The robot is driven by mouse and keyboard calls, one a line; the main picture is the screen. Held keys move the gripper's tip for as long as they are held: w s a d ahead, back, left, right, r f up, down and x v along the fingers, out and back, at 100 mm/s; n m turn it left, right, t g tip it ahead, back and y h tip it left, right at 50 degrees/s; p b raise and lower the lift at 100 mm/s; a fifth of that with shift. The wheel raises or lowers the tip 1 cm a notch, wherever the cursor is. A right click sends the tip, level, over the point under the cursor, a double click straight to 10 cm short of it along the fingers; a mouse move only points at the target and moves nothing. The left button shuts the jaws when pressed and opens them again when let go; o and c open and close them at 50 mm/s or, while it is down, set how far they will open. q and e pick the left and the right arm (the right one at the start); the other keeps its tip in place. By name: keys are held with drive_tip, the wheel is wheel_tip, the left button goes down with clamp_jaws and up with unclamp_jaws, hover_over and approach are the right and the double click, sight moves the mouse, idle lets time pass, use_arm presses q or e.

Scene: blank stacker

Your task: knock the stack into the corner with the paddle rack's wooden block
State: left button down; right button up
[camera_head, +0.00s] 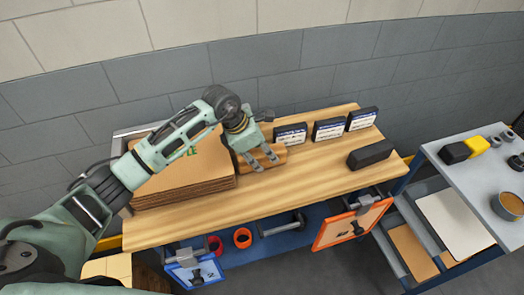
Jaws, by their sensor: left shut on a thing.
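The stack of brown cardboard blanks (180,188) lies on the left part of the wooden bench top, with green print partly showing on its top sheet. A grey metal edge (121,138) shows at the back left of the stack; the rest of that corner is hidden by the stack and my arm. My left gripper (264,161) is shut on the wooden block (279,154), just right of the stack. I cannot tell whether the block touches the stack or the bench. My right gripper is not in view.
Several dark boxes with white labels (328,128) stand along the bench's back, right of the gripper. A black block (370,154) lies at the bench's right. Blue (194,274) and orange (350,224) framed panels are below the front edge. A grey cart (470,180) stands right.

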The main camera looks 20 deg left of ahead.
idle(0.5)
use_arm(q)
drive_tip(key=shift+s+a, duration=0.15)
drive_tip(key=shift+a, duration=0.1)
drive_tip(key=shift+s+a+f, duration=0.1)
drive_tip(key=shift+s+a, duration=0.25)
drive_tip(key=shift+a, duration=0.25)
drive_tip(key=shift+s+a+f, duration=0.1)
drive_tip(key=shift+a, duration=0.1)
drive_tip(key=shift+f, duration=0.1)
